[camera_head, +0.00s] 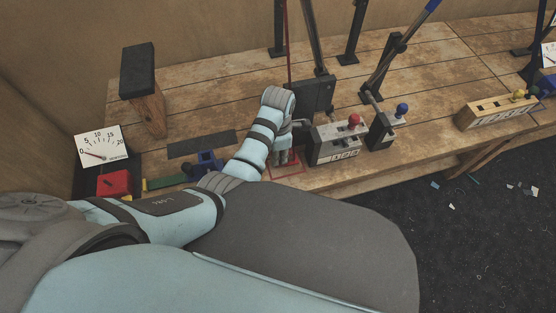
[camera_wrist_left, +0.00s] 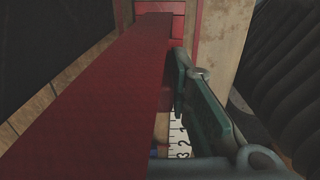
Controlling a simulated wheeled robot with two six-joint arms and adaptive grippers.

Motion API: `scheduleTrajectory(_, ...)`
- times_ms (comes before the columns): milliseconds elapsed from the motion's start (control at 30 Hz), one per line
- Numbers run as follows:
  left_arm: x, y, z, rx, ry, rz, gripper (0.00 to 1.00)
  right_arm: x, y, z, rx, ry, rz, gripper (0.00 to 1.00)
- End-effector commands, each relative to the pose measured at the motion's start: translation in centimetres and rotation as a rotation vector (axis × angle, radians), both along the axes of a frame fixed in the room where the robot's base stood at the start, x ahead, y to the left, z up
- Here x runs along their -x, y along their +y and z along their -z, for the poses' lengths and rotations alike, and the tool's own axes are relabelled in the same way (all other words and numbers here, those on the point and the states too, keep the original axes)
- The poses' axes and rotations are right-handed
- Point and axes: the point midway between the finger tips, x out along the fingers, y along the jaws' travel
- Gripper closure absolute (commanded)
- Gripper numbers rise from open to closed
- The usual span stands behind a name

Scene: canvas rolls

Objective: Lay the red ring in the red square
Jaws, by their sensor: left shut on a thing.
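The red square (camera_head: 283,167) is a thin outline on the bench near its front edge, partly covered by my left gripper (camera_head: 284,157). My gripper points down over it. In the left wrist view a long, straight-edged red bar (camera_wrist_left: 105,100) runs from the lower left to the top middle. A greenish finger (camera_wrist_left: 198,105) of my gripper lies against its right side, and the other finger is hidden. The gripper is shut on the red bar. I see no ring shape, so I cannot tell if this is the red ring. My right gripper is not in view.
A grey box with a red knob (camera_head: 354,120) stands just right of my gripper, with a black block (camera_head: 314,95) behind. A thin red upright (camera_head: 288,45) rises behind it. A dial (camera_head: 101,146), red box (camera_head: 114,184) and blue piece (camera_head: 205,163) lie left.

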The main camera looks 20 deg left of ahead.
Motion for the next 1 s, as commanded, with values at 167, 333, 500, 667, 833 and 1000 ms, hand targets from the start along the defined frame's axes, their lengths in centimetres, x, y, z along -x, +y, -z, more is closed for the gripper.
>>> scheduleTrajectory(167, 0.0, 0.0, 2.1, -0.001, 0.001, 0.0, 1.0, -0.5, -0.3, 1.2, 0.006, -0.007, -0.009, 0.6)
scheduleTrajectory(333, 0.0, 0.0, 2.0, -0.001, 0.001, 0.0, 1.0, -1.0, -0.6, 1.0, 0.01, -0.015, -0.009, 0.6)
scheduleTrajectory(500, 0.0, 0.0, 2.2, -0.001, -0.001, 0.0, 0.7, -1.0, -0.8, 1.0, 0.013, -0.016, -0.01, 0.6)
scheduleTrajectory(667, 0.0, 0.0, 2.2, 0.0, 0.0, 0.0, 0.62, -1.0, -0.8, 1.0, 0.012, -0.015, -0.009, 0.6)
scheduleTrajectory(833, 0.0, 0.0, 2.1, 0.0, 0.0, 0.0, 0.62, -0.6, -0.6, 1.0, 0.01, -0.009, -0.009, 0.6)
scheduleTrajectory(1000, 0.0, 0.0, -0.4, 0.0, -0.002, 0.0, 0.62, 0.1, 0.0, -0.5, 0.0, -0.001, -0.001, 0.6)
